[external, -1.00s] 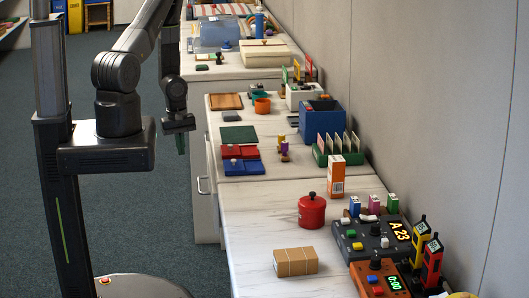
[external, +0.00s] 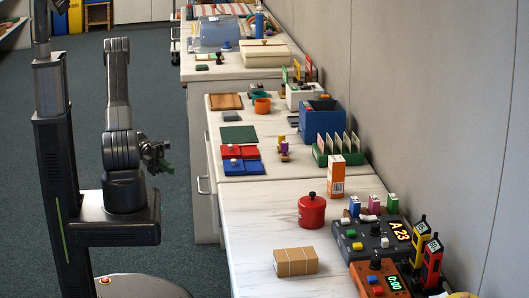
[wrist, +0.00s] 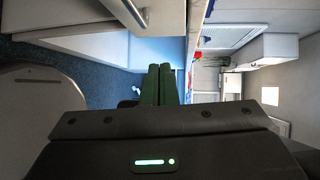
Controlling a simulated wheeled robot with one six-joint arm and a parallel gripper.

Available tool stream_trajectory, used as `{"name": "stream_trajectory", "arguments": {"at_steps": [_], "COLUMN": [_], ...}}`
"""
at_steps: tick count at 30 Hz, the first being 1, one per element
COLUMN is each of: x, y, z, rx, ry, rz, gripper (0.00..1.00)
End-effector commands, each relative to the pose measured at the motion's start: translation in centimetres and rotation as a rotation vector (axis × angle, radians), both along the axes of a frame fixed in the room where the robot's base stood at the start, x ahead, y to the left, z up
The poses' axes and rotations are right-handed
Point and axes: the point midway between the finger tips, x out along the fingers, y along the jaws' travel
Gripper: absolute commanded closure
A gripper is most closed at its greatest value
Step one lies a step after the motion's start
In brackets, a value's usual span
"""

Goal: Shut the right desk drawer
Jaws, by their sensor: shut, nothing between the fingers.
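My gripper (external: 164,166) is at the left of the desk row in the external view, over the carpet and apart from the desk fronts. Its green fingers (wrist: 159,84) are together and empty in the wrist view. A pale desk front with a bar handle (external: 203,186) faces the aisle in the external view.
Red and blue trays (external: 240,160), a red pot (external: 312,210) and a cardboard box (external: 295,261) sit on the desktops. The carpeted aisle (external: 165,110) left of the desks is clear around my arm.

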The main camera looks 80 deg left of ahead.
Motion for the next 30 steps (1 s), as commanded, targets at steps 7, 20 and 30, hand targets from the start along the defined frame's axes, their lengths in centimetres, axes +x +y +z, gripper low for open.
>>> {"name": "stream_trajectory", "arguments": {"at_steps": [7,20,30], "x": [-0.1,4.9,9.1], "y": [3.0,-1.9,-4.0], "z": [0.7,0.8,0.8], "rx": [-0.108,-0.116,-0.110], "ry": [-0.097,-0.098,-0.099], "rz": [0.161,0.159,0.160], "gripper": [1.00,1.00,1.00]}}
